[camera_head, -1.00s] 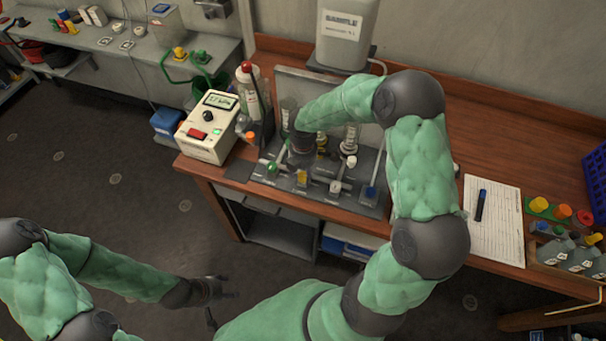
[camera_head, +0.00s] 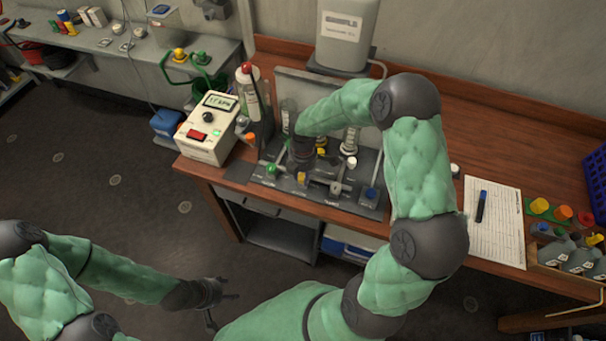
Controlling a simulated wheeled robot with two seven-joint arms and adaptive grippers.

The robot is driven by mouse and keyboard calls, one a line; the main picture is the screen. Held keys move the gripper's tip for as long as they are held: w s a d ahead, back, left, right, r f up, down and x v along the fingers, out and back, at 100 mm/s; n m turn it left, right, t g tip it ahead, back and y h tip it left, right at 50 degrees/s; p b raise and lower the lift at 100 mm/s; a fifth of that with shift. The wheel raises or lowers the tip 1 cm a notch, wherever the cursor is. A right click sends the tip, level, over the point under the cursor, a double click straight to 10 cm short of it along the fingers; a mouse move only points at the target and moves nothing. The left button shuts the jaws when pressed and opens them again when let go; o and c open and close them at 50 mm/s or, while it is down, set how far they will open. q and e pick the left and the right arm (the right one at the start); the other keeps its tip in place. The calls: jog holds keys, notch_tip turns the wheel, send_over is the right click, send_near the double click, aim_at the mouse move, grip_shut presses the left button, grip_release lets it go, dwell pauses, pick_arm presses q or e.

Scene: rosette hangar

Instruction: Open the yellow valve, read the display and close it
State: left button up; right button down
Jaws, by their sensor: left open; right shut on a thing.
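The valve panel (camera_head: 330,203) stands on the wooden bench, with green (camera_head: 271,169), yellow (camera_head: 302,178) and blue (camera_head: 371,193) valve parts along its front. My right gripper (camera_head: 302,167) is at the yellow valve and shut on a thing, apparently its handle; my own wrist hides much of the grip. The yellow part shows just below the fingers. The display (camera_head: 219,101) is on a cream meter box (camera_head: 207,128) left of the panel; it is lit, but its characters are too small to read surely. My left gripper (camera_head: 222,308) is open and empty, low over the floor.
A sample tank (camera_head: 345,35) stands behind the panel. A red-capped bottle (camera_head: 248,90) stands between meter and panel. A written sheet (camera_head: 494,225) with a blue pen lies right of my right arm. A rack of bottles (camera_head: 570,255) is at the far right.

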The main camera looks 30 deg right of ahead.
jog(key=m+b, duration=0.1)
jog(key=m, duration=0.3)
jog(key=shift+m, duration=0.4)
jog(key=m+b, duration=0.1)
jog(key=m, duration=0.3)
jog(key=shift+f+m, duration=0.1)
jog(key=shift+m, duration=0.2)
jog(key=m+b, duration=0.1)
jog(key=m, duration=0.3)
jog(key=shift+b, duration=0.35)
jog(key=shift+m+b, duration=0.55)
jog(key=shift+m, duration=1.55)
jog(key=c, duration=0.9)
grip_release()
